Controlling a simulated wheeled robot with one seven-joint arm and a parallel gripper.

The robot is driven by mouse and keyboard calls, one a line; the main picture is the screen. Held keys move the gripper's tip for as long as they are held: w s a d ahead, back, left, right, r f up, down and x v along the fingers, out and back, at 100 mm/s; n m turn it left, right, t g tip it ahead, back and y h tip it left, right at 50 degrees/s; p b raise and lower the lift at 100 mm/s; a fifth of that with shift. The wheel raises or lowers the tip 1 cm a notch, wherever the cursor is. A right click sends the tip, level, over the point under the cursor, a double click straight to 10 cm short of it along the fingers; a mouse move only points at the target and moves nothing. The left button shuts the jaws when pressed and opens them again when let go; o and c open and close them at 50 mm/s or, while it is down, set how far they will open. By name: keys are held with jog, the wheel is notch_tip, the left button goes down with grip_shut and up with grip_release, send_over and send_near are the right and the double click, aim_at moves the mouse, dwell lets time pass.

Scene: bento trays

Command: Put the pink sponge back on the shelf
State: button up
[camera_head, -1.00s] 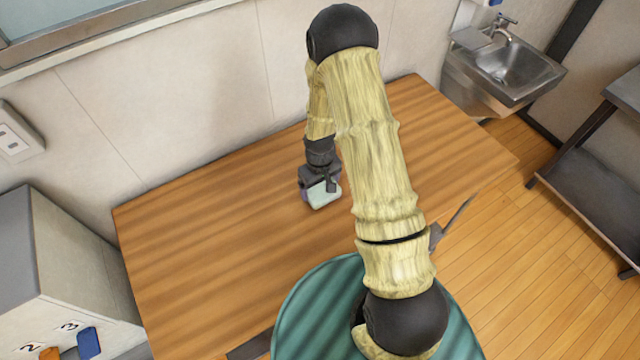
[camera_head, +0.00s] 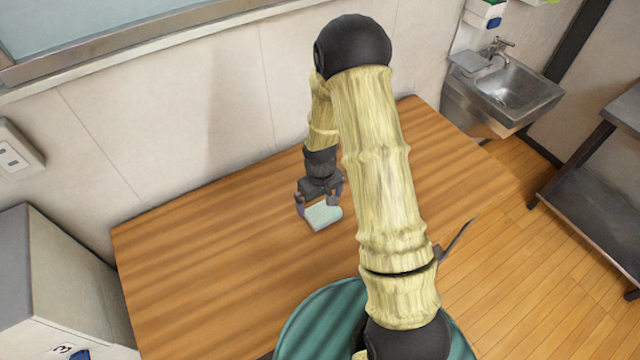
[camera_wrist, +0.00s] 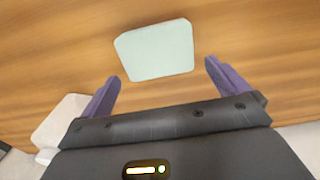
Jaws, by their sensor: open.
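A pale mint-green block, sponge-like in shape, lies on the wooden table (camera_head: 200,255); I see the block (camera_head: 324,217) just below my gripper (camera_head: 318,203) in the head view. No pink sponge shows in either view. In the wrist view the mint block (camera_wrist: 156,50) lies on the wood grain, ahead of and between the two purple fingers of my gripper (camera_wrist: 161,71). The fingers are spread apart with clear gaps on both sides of the block, and nothing is held. No shelf holding sponges can be made out.
A grey cabinet (camera_head: 70,290) stands at the left, below a wall socket (camera_head: 15,155). A metal sink (camera_head: 510,95) is at the back right, with a dark rack (camera_head: 600,190) at the right edge. A turquoise round seat (camera_head: 320,315) is in front.

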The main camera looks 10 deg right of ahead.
aim_at(321, 208)
notch_tip(321, 208, up, 8)
jog(key=b, duration=0.1)
jog(key=shift+r, duration=0.2)
jog(key=shift+d, duration=0.15)
dwell(0.3)
jog(key=shift+s, duration=0.1)
jog(key=s+d+r+m+t, duration=0.1)
jog(key=s+r+m+t, duration=0.1)
jog(key=s+r, duration=0.8)
jog(key=s+m, duration=0.1)
jog(key=s, duration=0.2)
jog(key=shift+d+r+m+t, duration=0.3)
jog(key=shift+d+r, duration=0.1)
jog(key=shift+w, duration=0.1)
